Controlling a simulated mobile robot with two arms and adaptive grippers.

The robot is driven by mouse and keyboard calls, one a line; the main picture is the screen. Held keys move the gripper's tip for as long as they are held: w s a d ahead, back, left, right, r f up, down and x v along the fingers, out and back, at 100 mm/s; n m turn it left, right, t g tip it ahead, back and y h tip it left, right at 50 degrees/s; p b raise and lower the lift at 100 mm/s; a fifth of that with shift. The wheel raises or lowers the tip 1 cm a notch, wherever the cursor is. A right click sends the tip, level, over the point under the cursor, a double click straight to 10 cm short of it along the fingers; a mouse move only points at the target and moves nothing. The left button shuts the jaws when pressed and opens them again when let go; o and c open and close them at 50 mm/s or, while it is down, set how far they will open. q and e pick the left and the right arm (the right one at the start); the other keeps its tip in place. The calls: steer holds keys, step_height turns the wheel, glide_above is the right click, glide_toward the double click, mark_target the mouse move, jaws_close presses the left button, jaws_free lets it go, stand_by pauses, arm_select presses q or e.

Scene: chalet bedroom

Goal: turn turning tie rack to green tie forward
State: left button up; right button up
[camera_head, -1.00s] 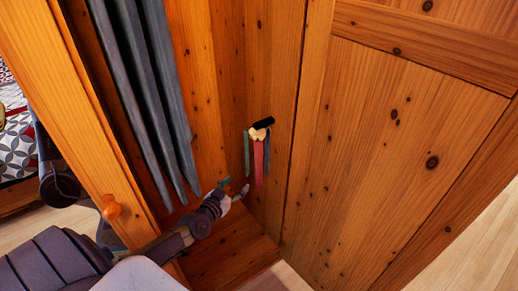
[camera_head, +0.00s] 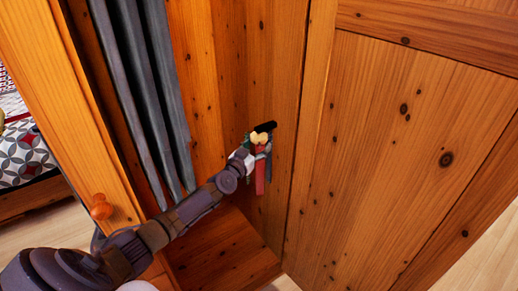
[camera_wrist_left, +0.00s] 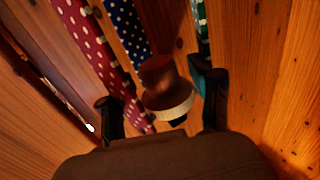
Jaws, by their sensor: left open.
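The turning tie rack (camera_head: 257,138) is on the wardrobe's inner wall, with a black bar at its top and a light wooden hub. A red tie (camera_head: 260,178) hangs from it; other ties there are partly hidden by my gripper. My left gripper (camera_head: 258,153) is open at the rack. In the left wrist view, the round wooden hub (camera_wrist_left: 162,80) lies between its open fingers; contact is unclear. A red dotted tie (camera_wrist_left: 88,40) and a blue dotted tie (camera_wrist_left: 127,25) hang at left. A strip of the green tie (camera_wrist_left: 203,28) shows at right.
Long grey garments (camera_head: 145,90) hang at left inside the wardrobe. A wooden door panel (camera_head: 390,150) stands at right. The front-left door has a round knob (camera_head: 101,206). The wardrobe floor (camera_head: 225,250) is bare. A bed (camera_head: 22,155) is at far left.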

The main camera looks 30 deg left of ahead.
arm_select(q)
steer(key=shift+w, duration=0.7)
